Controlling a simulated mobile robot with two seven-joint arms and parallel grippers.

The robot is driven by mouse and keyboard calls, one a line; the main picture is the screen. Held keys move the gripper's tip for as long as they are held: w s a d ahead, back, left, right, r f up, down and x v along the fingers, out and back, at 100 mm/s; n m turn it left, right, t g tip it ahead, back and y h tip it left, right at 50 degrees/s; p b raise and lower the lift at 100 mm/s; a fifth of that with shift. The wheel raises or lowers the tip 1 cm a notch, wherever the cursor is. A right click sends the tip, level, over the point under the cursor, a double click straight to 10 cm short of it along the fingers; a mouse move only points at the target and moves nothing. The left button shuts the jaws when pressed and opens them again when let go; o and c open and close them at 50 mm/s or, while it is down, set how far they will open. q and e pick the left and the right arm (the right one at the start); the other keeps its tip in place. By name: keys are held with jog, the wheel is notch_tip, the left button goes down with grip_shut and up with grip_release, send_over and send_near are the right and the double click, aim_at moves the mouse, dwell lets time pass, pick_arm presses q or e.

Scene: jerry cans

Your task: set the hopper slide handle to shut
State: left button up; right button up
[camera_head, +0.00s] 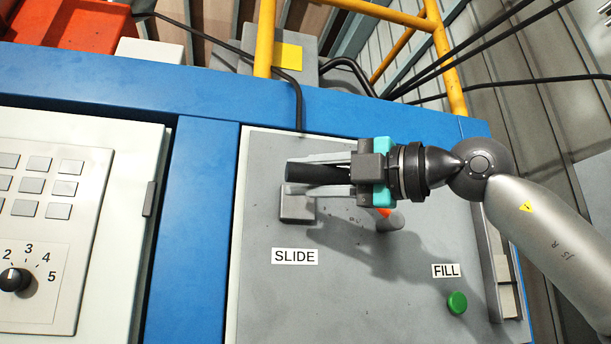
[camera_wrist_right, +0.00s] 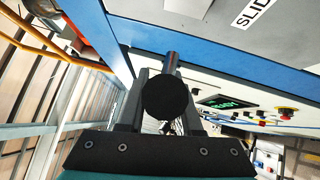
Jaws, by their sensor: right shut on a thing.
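The slide handle has a black grip (camera_head: 312,173), held above a grey block (camera_head: 297,207) on the grey panel over the SLIDE label (camera_head: 295,256). My right gripper (camera_head: 318,174) comes in from the right and is shut on this grip, one finger above it and one below. In the right wrist view, the round black end of the handle (camera_wrist_right: 166,98) sits between the fingers of my right gripper (camera_wrist_right: 160,92), with a metal rod (camera_wrist_right: 173,62) beyond it. The gripper hides part of the handle in the head view. My left gripper is not in view.
A green FILL button (camera_head: 457,303) is at the panel's lower right. A grey rod with an orange-red part (camera_head: 385,212) shows partly behind my gripper. A keypad panel with a numbered dial (camera_head: 15,279) is at left. Yellow rails (camera_head: 265,40) and black cables are above.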

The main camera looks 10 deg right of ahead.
grip_shut()
dwell(0.7)
